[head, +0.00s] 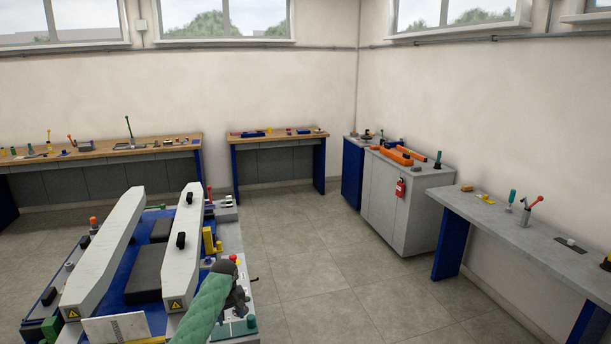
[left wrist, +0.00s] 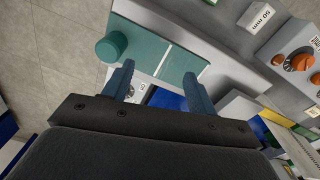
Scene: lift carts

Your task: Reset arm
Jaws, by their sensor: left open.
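My left arm, in a green padded sleeve, comes in at the bottom of the head view. Its dark gripper (head: 238,296) is over the right edge of the lift cart (head: 228,230). In the left wrist view the two blue fingers of my left gripper (left wrist: 158,84) are spread apart, with nothing seen held between them. Past the fingertips is a teal plate (left wrist: 175,62) with a white line, and a round green knob (left wrist: 111,46) stands at its left end. I cannot tell whether the fingers touch the plate. My right gripper is not in view.
White beams (head: 107,250) with warning labels lie along the cart. An orange dial (left wrist: 299,62) and a "50 mm" label (left wrist: 257,17) are at the right of the wrist view. A grey cabinet (head: 395,205) and workbenches (head: 278,134) line the walls. The floor (head: 330,280) right of the cart is clear.

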